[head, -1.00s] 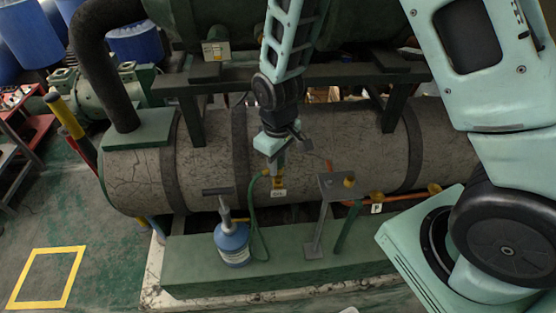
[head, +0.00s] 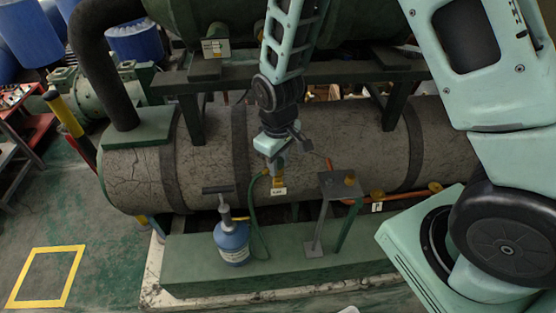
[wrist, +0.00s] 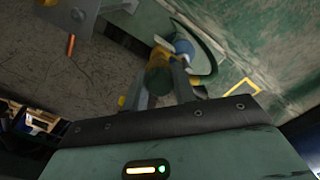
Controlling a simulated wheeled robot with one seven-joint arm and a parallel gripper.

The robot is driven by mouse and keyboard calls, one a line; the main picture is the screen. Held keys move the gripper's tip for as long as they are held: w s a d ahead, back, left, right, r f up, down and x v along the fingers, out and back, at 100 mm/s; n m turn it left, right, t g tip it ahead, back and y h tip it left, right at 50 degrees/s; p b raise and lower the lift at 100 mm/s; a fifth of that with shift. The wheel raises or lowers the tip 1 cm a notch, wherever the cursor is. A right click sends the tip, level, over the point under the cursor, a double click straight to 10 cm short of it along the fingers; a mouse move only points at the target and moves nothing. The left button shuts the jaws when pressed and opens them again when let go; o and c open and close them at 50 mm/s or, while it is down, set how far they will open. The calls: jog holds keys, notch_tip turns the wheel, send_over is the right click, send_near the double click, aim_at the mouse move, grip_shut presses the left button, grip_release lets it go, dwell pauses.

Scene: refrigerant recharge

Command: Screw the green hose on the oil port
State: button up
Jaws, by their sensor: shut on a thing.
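The green hose (head: 254,222) rises from a blue oil pump bottle (head: 232,243) and bends over at the top toward the oil port (head: 278,182), a yellow fitting above a small white tag on the big grey tank. My gripper (head: 278,170) points down at the port. In the wrist view my gripper (wrist: 162,85) is shut on the yellow-green hose end (wrist: 158,73), with one finger on each side. The hose end is in line with the port, but the contact is hidden, so I cannot tell how far it is threaded. The blue bottle also shows in the wrist view (wrist: 184,47).
An orange pipe (head: 408,196) runs along the tank's right side. The pump's T-handle (head: 218,190) stands left of the hose. The green base ledge (head: 200,272) is mostly clear in front.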

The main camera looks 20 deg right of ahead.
jog(key=shift+f+b, duration=0.4)
jog(key=shift+f, duration=0.2)
jog(key=m, duration=0.3)
jog(key=shift+m, duration=0.3)
jog(key=shift+m+p, duration=0.7)
jog(key=shift+m, duration=1.1)
jog(key=shift+m+p, duration=0.45)
jog(key=shift+m, duration=0.65)
jog(key=shift+f+m, duration=0.1)
jog(key=shift+m, duration=0.6)
